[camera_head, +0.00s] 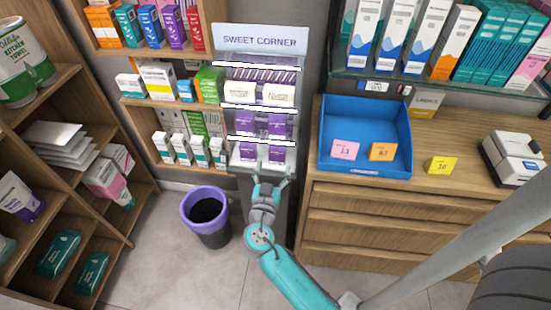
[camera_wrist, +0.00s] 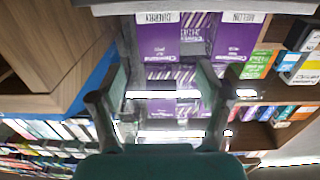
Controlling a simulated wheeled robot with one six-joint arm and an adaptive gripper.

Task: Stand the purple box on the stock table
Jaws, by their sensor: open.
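Several purple boxes stand on the tiers of the "Sweet Corner" rack. Two are on the lowest tier (camera_head: 248,151), two on the tier above (camera_head: 276,125). In the wrist view, purple boxes fill the upper middle, one at left (camera_wrist: 157,40) and one at right (camera_wrist: 236,38). I cannot tell which one the task means. My gripper (camera_head: 271,180) is open and empty, just in front of the rack's lowest tier. In the wrist view its fingers (camera_wrist: 163,75) are spread, with purple boxes beyond and between them. No surface is clearly identifiable as the stock table.
A wooden drawer counter (camera_head: 450,205) right of the rack holds a blue tray (camera_head: 365,110) with price cards and a white device (camera_head: 515,158). A purple-rimmed bin (camera_head: 206,215) stands on the floor left of my arm. Stocked shelves (camera_head: 60,110) line the left side.

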